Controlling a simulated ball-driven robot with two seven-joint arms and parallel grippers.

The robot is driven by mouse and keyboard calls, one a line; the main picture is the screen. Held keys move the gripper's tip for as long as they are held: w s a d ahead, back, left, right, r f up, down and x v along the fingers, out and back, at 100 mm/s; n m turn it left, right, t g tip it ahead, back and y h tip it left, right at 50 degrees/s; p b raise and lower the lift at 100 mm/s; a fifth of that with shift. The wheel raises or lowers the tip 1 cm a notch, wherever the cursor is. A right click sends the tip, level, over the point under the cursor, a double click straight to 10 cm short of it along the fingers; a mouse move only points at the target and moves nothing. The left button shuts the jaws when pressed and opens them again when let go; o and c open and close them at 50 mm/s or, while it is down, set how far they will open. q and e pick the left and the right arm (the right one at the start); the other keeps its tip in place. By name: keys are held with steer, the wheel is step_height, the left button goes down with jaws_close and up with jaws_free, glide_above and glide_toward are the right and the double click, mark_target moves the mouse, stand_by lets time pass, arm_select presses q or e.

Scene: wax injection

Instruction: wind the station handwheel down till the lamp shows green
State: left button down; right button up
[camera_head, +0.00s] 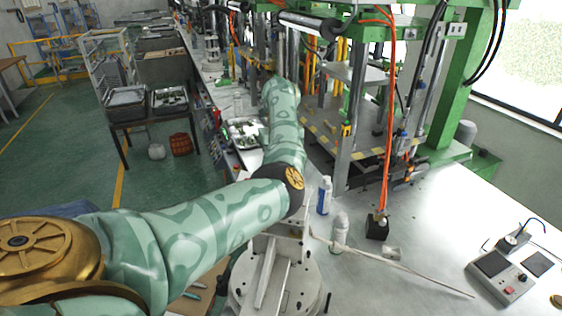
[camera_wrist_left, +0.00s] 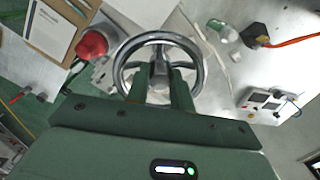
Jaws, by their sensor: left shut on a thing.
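The handwheel (camera_wrist_left: 158,37) shows in the left wrist view as a grey metal ring with spokes and a central hub. My left gripper (camera_wrist_left: 159,76) reaches over its near side, with one dark green finger on each side of the hub area. It is shut on the handwheel; the exact contact is partly hidden by the fingers. In the head view my left arm comes in from the left, and I cannot make out its gripper or the wheel there. I cannot pick out the station lamp in either view. My right gripper is not in view.
A red rounded knob (camera_wrist_left: 92,43) sits left of the wheel. White bottles (camera_head: 340,228), a black block (camera_head: 377,226) with an orange cable and a small control box (camera_head: 502,275) stand on the bench. Green-framed machines (camera_head: 455,90) rise behind.

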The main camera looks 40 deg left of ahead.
arm_select(q)
steer(key=m, duration=0.6)
steer(key=shift+d+f, duration=0.1)
steer(key=m, duration=0.6)
steer(key=shift+m, duration=0.4)
steer(key=m, duration=1.1)
steer(key=shift+m, duration=0.4)
steer(key=c, duration=1.2)
jaws_free()
